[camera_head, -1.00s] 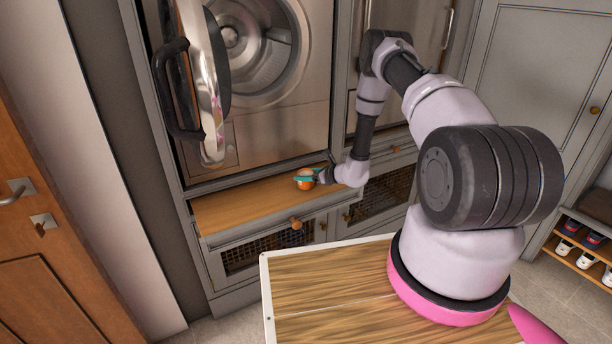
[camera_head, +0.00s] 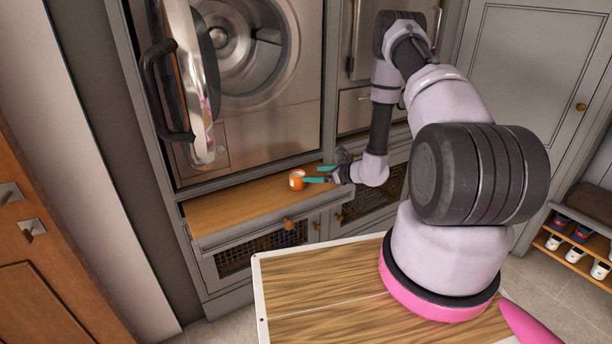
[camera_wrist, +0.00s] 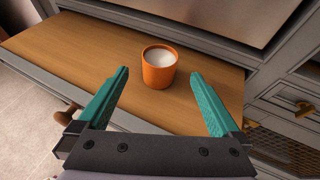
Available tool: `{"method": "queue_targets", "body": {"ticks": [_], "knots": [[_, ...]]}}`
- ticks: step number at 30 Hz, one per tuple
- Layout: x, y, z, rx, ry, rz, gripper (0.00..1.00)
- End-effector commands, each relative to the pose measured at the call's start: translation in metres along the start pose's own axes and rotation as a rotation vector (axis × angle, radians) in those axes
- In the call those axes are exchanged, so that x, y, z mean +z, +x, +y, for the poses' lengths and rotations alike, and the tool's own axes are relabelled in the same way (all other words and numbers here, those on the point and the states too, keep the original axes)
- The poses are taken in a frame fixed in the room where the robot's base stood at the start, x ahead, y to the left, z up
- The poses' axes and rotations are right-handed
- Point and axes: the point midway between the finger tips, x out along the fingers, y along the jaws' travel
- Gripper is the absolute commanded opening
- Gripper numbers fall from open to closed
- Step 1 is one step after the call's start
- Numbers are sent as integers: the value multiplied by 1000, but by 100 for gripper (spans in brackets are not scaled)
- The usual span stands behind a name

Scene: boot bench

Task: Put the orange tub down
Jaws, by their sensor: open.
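The orange tub (camera_head: 296,180) stands upright on the wooden pull-out shelf (camera_head: 235,207) below the washing machine. In the wrist view the tub (camera_wrist: 158,70) shows a white top or filling, and it rests on the bare wood of the shelf (camera_wrist: 60,50). My gripper (camera_head: 318,174) is open, just to the right of the tub in the head view. In the wrist view its two teal fingers (camera_wrist: 160,82) are spread wide, with the tub beyond and between their tips, apart from both.
The washing machine door (camera_head: 190,85) hangs open above the shelf's left end. A wooden knob (camera_head: 288,223) sticks out at the shelf's front. The shelf left of the tub is clear. A shoe rack (camera_head: 575,240) stands at the far right.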

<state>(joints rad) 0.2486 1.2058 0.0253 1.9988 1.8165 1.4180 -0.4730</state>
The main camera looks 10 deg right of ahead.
Motion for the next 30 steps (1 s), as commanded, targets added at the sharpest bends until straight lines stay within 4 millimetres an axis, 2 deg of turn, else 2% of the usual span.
{"method": "queue_targets", "body": {"ticks": [4, 10, 14, 17, 20, 21, 24, 27, 30], "knots": [[0, -18, 0, 0, 1, 1, 100], [0, -25, 0, -1, -1, 0, 100], [21, -26, 2, 30, -35, -12, 100], [66, -31, 11, 99, -116, -35, 100], [125, -45, 30, 203, -241, -55, 100], [148, -52, 40, 247, -298, -60, 100], [199, -76, 67, 351, -444, -61, 100], [241, -104, 94, 441, -598, -48, 100], [274, -135, 122, 519, -757, -23, 100]]}}
